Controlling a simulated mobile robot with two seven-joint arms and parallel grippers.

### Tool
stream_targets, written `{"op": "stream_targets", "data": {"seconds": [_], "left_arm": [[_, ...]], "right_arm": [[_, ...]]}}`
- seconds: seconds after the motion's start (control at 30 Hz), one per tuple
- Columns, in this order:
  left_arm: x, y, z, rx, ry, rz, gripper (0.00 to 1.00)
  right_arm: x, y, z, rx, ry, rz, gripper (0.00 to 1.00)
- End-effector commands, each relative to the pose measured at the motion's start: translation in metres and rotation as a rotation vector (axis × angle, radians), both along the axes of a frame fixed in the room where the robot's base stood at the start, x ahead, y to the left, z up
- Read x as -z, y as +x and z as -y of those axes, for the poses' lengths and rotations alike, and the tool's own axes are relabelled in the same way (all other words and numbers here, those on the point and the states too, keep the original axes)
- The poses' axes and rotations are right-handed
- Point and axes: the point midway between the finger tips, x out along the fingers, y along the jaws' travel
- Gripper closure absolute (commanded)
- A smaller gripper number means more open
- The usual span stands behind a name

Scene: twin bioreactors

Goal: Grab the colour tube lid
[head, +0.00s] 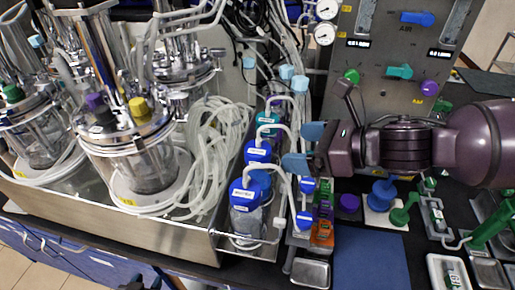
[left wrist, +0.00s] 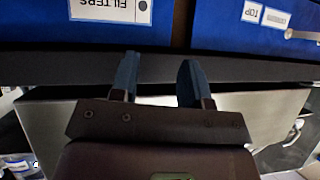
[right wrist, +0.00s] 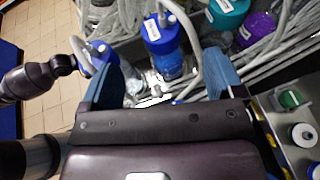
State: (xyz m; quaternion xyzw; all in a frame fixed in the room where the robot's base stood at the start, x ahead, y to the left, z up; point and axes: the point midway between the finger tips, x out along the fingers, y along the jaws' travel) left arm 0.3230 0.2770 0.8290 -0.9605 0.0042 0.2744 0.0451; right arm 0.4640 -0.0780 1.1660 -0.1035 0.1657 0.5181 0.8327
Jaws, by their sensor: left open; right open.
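A small rack of colour tubes (head: 321,232) stands right of the bottles in the head view, with green, purple and orange parts. Blue lids (head: 304,220) sit along its left side; which one is the colour tube lid I cannot tell. My right gripper (head: 303,147) is open and empty, above and behind the rack, close to the blue-lidded bottles. In the right wrist view a blue bottle lid (right wrist: 160,35) shows beyond and between its fingers (right wrist: 160,72). My left gripper (left wrist: 158,72) is open and empty in front of blue drawers, outside the head view.
Bottles with blue lids (head: 244,194) and white hoses stand in a metal tray. Glass bioreactors (head: 130,155) fill the left. A purple knob-like part (head: 348,205) and a blue stand (head: 381,194) lie right of the rack. A blue mat (head: 370,262) is clear at the front.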

Motion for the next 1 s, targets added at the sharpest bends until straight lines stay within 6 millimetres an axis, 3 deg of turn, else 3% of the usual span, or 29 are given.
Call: {"op": "stream_targets", "data": {"seconds": [0.3, 0.67, 1.0], "left_arm": [[-0.003, 0.003, 0.000, 0.002, 0.000, 0.007, 0.57], [-0.007, 0.008, 0.001, 0.006, 0.001, 0.018, 0.57], [-0.011, 0.008, 0.001, 0.005, 0.002, 0.018, 0.57]], "right_arm": [[0.015, 0.014, -0.031, -0.001, 0.003, -0.001, 0.13], [0.023, 0.023, -0.048, 0.000, 0.002, -0.002, 0.13], [0.044, 0.036, -0.077, 0.001, 0.002, -0.001, 0.13]]}}
